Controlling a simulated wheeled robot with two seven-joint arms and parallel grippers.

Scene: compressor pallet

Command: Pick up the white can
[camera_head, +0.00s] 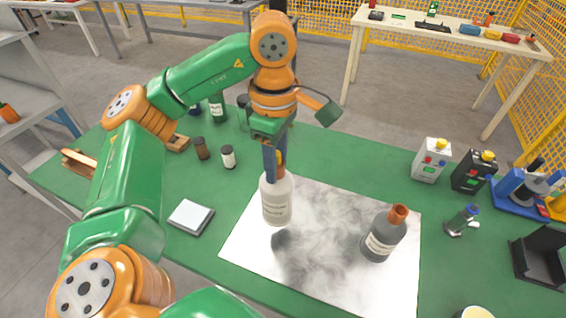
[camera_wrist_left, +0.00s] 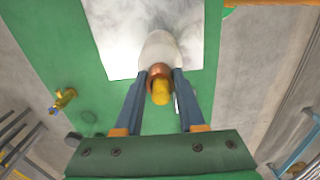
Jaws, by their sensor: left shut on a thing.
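A white can (camera_head: 430,162) with a yellow cap stands upright at the right of the green table, apart from my grippers. My left gripper (camera_head: 275,165) points down over the marbled white sheet and is shut on the neck of a white bottle (camera_head: 277,203) with a label. In the left wrist view the white bottle (camera_wrist_left: 161,47) has an orange-brown neck and a yellow tip between the fingers (camera_wrist_left: 161,84). The bottle is upright over the sheet; I cannot tell whether it touches it. My right gripper is not in view.
A grey bottle (camera_head: 383,237) with an orange cap is on the white sheet (camera_head: 335,210). A black can (camera_head: 471,172) stands beside the white can. A blue-based item (camera_head: 525,190) and a black holder (camera_head: 540,256) are at the right. Small jars (camera_head: 228,157) stand at the left.

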